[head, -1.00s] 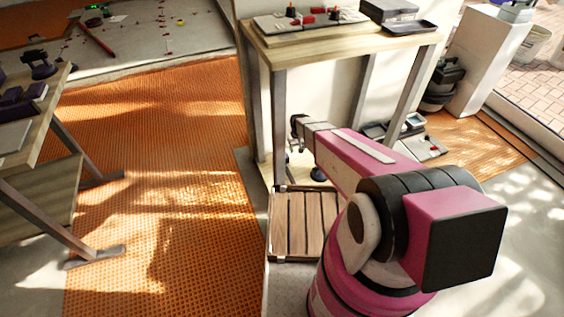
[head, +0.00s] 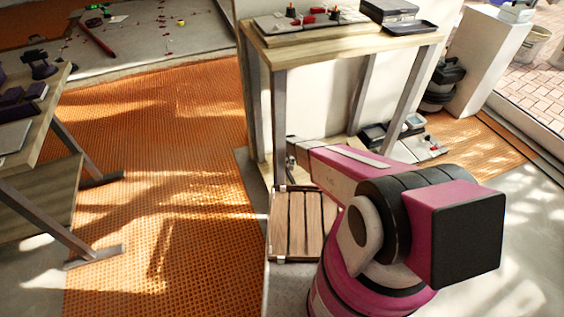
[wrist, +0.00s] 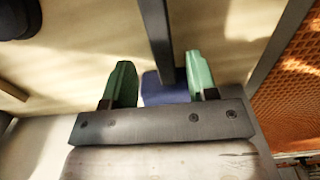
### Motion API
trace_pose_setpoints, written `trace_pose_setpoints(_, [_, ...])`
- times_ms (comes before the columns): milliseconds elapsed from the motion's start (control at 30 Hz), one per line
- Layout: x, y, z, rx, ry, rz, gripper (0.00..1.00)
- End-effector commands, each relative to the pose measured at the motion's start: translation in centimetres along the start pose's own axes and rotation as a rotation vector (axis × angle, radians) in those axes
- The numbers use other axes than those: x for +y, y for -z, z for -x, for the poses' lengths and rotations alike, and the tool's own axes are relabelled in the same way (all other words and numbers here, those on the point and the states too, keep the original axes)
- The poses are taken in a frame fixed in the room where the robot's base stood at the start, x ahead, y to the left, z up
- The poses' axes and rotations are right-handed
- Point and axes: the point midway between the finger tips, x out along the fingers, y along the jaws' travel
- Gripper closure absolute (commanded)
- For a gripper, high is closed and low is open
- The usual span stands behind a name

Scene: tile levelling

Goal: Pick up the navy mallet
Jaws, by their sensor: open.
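My gripper (wrist: 158,82) has two green fingers spread apart in the wrist view. A navy piece (wrist: 168,92), which looks like part of the navy mallet, shows between and beyond the fingers, partly hidden by the gripper body. A dark grey bar (wrist: 155,35) runs from it to the top of the picture; I cannot tell whether this is the mallet's handle or a bench leg. The fingers are not closed on anything. In the head view the arm's far end is at the workbench's left legs, and neither the fingers nor the mallet can be made out.
The workbench (head: 345,48) stands over a lower shelf, its legs close to my arm. A slatted wooden pallet (head: 303,222) lies in front. Boxes and trays (head: 403,138) sit low at right. Another table (head: 50,130) stands at left. The orange mat (head: 165,190) between is clear.

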Motion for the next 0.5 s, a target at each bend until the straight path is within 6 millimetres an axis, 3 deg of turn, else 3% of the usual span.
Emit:
trace_pose_setpoints(300, [-0.3,-0.2,-4.2,-0.001,0.000,0.000,0.47])
trace_pose_setpoints(500, [-0.3,-0.3,-4.4,0.000,0.000,0.000,0.47])
